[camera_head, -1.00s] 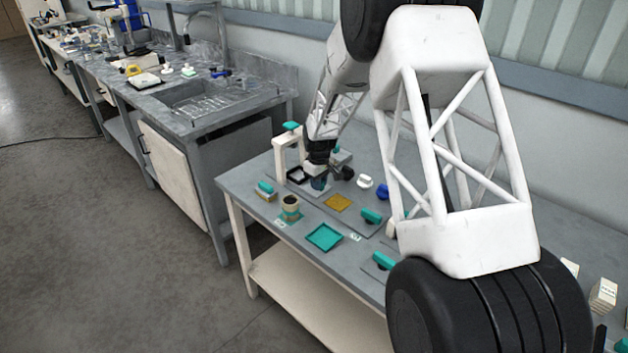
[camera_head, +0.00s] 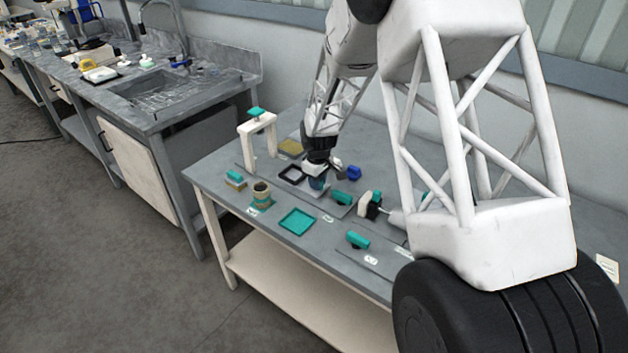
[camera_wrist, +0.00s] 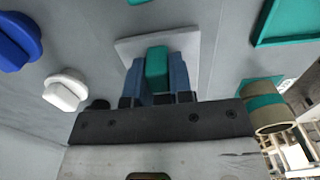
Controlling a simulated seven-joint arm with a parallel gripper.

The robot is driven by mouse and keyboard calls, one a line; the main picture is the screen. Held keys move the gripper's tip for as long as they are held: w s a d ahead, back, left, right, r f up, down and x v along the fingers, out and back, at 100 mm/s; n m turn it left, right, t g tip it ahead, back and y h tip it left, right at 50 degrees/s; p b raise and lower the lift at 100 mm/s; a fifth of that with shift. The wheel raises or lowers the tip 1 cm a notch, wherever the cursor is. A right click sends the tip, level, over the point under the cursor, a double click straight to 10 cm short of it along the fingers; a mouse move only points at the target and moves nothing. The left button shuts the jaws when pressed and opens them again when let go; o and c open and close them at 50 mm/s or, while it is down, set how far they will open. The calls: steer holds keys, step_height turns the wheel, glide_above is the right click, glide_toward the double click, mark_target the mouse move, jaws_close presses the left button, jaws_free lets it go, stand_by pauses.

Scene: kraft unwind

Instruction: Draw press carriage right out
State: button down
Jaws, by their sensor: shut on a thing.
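The press is a cream arch (camera_head: 258,140) with a teal knob on top, at the back left of the bench. Its carriage carries a black square frame (camera_head: 292,174), which stands to the right of the arch, outside its legs. My gripper (camera_head: 318,183) is at the right end of the carriage, beside the black frame. In the wrist view its blue fingers (camera_wrist: 158,72) are closed on both sides of a teal upright handle (camera_wrist: 157,60) that stands on a pale plate (camera_wrist: 130,48). The black frame is out of the wrist view.
A banded cup (camera_head: 261,196) and a teal tray (camera_head: 298,222) stand toward the front edge. A blue knob (camera_head: 353,173) and a teal handle (camera_head: 341,198) are close to the right of my gripper. A white knob (camera_wrist: 66,91) shows in the wrist view.

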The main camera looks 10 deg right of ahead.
steer(key=shift+s+d, duration=0.1)
steer(key=shift+s, duration=0.05)
steer(key=c, duration=1)
jaws_free()
steer(key=shift+r, duration=3.85)
steer(key=shift+r, duration=0.1)
